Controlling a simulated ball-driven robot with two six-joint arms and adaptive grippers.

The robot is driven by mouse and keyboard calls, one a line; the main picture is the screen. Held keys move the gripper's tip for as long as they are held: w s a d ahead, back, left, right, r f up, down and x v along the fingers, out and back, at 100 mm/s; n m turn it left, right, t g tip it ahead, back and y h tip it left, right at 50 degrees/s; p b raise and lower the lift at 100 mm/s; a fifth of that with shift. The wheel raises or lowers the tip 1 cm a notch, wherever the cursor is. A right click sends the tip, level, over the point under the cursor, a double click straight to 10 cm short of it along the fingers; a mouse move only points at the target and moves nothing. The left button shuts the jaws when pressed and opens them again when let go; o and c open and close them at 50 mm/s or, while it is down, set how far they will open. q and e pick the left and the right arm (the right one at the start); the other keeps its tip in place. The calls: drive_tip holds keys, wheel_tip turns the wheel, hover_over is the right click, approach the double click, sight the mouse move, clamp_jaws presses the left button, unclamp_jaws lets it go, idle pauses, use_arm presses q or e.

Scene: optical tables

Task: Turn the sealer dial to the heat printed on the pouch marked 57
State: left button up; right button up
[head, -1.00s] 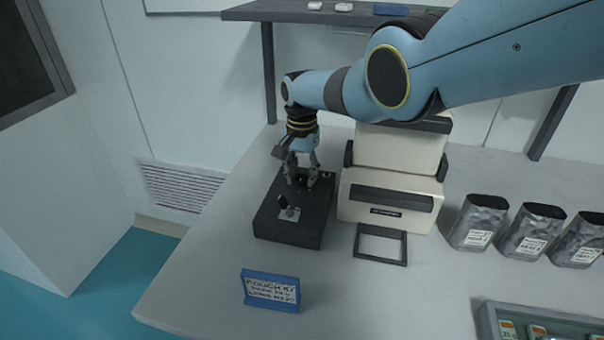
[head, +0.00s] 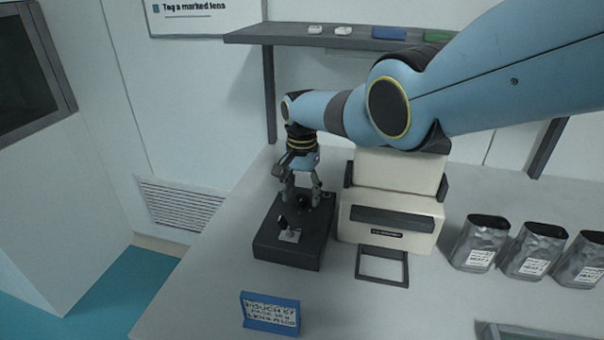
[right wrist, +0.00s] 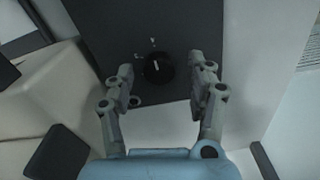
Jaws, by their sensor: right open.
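A black round dial (right wrist: 158,68) sits on a dark control box (head: 284,250). In the right wrist view its white pointer line points up the picture, towards a small printed mark too blurred to read. My right gripper (head: 302,202) points down over the rear of the box. Its open fingers (right wrist: 165,82) stand on either side of the dial, apart from it. A cream machine (head: 390,222), apparently the sealer, stands right of the box. Three silver pouches (head: 480,236) (head: 533,243) (head: 585,254) carry white labels too small to read. My left gripper is out of view.
A blue sign (head: 270,313) mentioning pouch 57 stands at the table's front. A small lever (head: 288,232) rises from the box. A dark frame (head: 382,267) lies before the machine. A grey tray (head: 530,332) is at lower right. A shelf (head: 350,42) hangs behind.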

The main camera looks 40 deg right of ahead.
sight(302, 197)
wheel_tip(302, 197, up, 12)
drive_tip(key=shift+f, duration=0.25)
drive_tip(key=shift+s, duration=0.1)
idle(0.5)
